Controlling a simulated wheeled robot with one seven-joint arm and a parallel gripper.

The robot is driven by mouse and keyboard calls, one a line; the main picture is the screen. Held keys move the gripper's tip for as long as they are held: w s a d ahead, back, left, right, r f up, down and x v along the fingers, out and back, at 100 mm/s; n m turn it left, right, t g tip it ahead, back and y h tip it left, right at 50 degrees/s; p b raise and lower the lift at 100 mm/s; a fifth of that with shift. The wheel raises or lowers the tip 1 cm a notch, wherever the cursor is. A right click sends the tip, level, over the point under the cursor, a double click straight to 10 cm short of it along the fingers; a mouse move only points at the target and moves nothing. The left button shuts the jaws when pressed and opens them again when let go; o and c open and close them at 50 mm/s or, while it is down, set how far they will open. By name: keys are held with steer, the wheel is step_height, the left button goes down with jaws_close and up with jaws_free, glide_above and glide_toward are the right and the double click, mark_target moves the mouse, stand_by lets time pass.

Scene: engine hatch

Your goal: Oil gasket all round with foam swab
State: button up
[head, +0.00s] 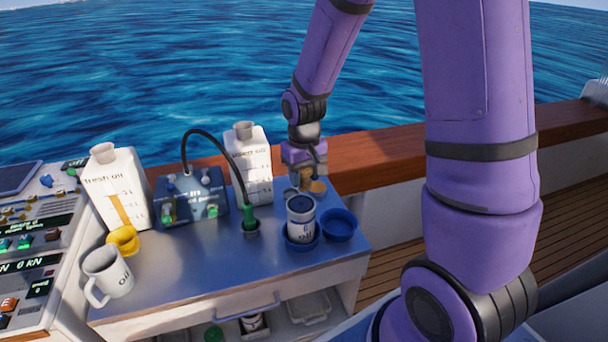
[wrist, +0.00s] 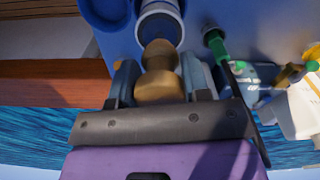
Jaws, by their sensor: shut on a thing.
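My gripper (head: 305,172) is shut on the foam swab (head: 316,187), a tan, rounded piece. In the wrist view the swab (wrist: 160,87) sits between the two fingers (wrist: 160,82) and its narrower end points to the filter. The white oil filter (head: 301,222) stands upright in a blue dish (head: 302,247) on the bench, open or dark end up. The gasket would be at its top rim (head: 301,204), too small to make out clearly. The swab is just behind the filter in the head view.
An empty blue dish (head: 339,226) is right of the filter. A green nozzle (head: 249,218) with a black hose, a blue pump box (head: 191,198), two white jugs (head: 120,190) (head: 249,160), a yellow cup (head: 123,240) and an oil mug (head: 107,272) stand leftward. The bench front is clear.

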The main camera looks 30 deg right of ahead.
mark_target(304, 190)
steer(key=shift+f, duration=2.45)
